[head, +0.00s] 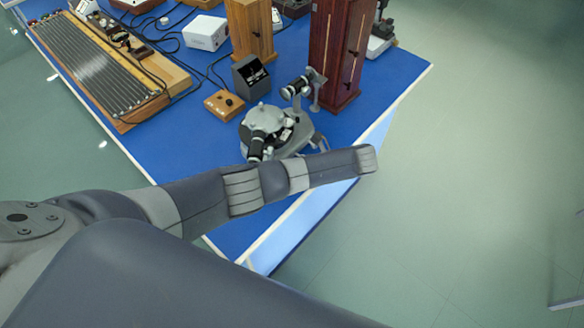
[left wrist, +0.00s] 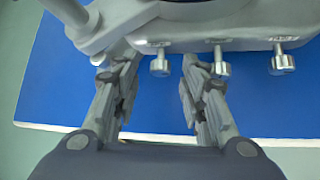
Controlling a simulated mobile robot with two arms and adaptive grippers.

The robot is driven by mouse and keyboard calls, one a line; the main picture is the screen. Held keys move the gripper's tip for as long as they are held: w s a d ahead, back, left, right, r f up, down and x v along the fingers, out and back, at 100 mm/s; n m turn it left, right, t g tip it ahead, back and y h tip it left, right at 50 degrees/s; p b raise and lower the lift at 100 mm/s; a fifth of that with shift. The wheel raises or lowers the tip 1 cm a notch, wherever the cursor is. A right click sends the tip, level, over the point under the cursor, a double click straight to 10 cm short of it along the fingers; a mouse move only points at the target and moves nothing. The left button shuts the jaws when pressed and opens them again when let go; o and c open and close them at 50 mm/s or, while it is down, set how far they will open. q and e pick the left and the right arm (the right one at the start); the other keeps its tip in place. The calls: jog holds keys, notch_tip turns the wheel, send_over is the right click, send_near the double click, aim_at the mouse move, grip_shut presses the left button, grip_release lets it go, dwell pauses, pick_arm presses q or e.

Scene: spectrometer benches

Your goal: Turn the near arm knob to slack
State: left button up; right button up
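The spectrometer (head: 268,128), a grey round instrument with a black eyepiece tube, stands near the front corner of the blue bench. In the left wrist view its grey body crosses the top, with three small silver knobs on its near side: a left one (left wrist: 160,67), a middle one (left wrist: 221,69) and a right one (left wrist: 282,64). I cannot tell which is the near arm knob. My left gripper (left wrist: 158,73) is open, its fingers on either side of the left knob, with visible gaps. My right gripper is not in view.
A dark red wooden box (head: 335,55) stands behind the spectrometer. A black meter (head: 251,78) and a small wooden switch box (head: 224,104) are to its left. A long ribbed wooden rheostat (head: 95,75) lies far left.

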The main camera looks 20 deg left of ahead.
pick_arm(q)
jog(key=shift+a+f, duration=0.35)
jog(key=shift+f, duration=0.05)
jog(key=shift+w, duration=0.1)
